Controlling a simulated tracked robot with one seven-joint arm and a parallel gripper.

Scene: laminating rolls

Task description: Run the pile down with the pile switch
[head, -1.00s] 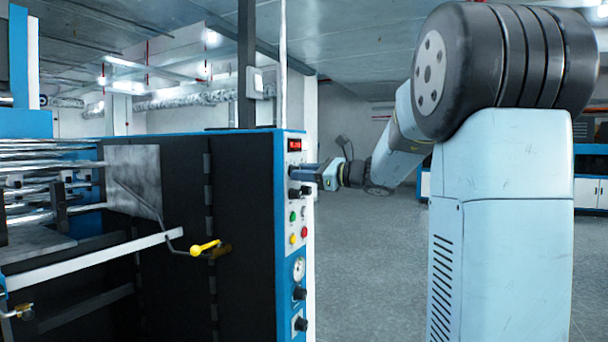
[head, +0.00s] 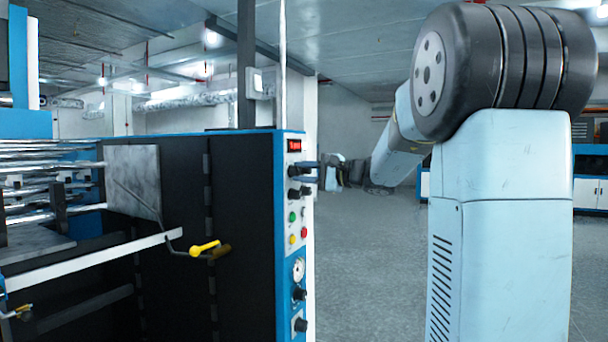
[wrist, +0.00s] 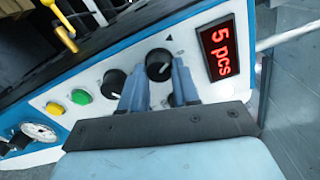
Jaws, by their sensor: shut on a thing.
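The upper black knob (wrist: 158,62) sits on the white control panel, beside a red display (wrist: 217,48) that reads "5 pcs". A small triangle mark is on the panel next to it. My gripper (wrist: 160,76) is shut on this knob, one blue finger on each side, in the wrist view. In the head view my gripper (head: 306,172) reaches the panel from the right, just below the red display (head: 294,145). The fingers partly cover the knob there. No label naming the pile switch is readable.
A second black knob (wrist: 114,83), a green button (wrist: 82,97), a yellow button (wrist: 55,108) and a gauge (wrist: 40,132) sit along the panel. A yellow crank handle (head: 205,247) sticks out of the machine's dark side. The floor (head: 365,265) right of the panel is clear.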

